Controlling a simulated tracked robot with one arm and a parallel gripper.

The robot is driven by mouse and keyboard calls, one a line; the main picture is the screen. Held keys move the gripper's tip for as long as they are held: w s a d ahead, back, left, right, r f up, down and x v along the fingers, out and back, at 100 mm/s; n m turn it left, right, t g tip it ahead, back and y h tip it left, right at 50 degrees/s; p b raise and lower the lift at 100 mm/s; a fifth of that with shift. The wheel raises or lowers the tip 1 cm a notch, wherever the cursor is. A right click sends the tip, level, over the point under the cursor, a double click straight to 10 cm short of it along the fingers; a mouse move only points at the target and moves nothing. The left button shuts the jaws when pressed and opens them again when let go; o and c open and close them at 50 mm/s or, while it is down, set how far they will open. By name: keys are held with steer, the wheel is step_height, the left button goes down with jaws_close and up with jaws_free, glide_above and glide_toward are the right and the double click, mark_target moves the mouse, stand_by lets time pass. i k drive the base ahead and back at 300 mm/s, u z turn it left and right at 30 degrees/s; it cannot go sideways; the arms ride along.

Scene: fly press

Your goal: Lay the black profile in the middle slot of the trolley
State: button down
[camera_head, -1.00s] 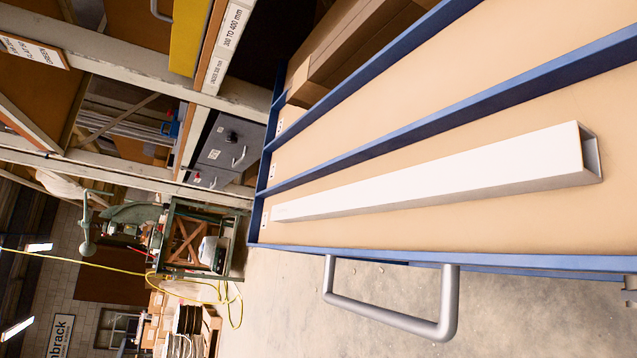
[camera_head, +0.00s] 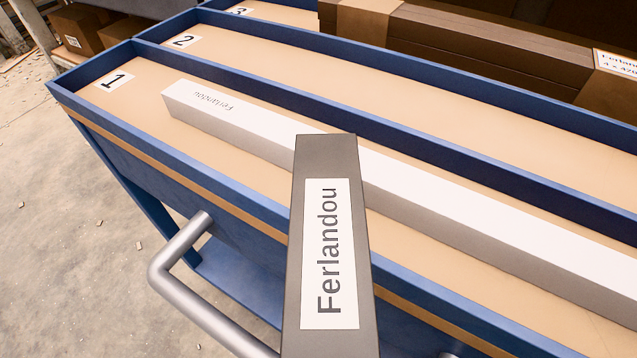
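The black profile (camera_head: 325,160), a dark grey bar with a white "Ferlandou" label, rises from the bottom edge of the view, close to the camera. Its far end shows over slot 1 and covers part of the white profile there; whether it touches anything cannot be told. The blue trolley (camera_head: 230,200) has long slots with tan floors, numbered 1 to 3. The visible part of the middle slot (camera_head: 350,85), number 2, is empty. My gripper is not in view, so what holds the black profile is hidden.
A white profile (camera_head: 480,225) lies lengthwise in slot 1. Blue dividers stand between the slots. A grey handle (camera_head: 185,255) sticks out from the trolley's near side. Long brown cartons (camera_head: 450,45) lie at the back right. Bare concrete floor is at the left.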

mark_target(445, 121)
steer(key=z, duration=0.1)
steer(key=k, duration=0.3)
steer(key=u, duration=0.6)
steer(key=i, duration=1.4)
steer(key=z, duration=0.45)
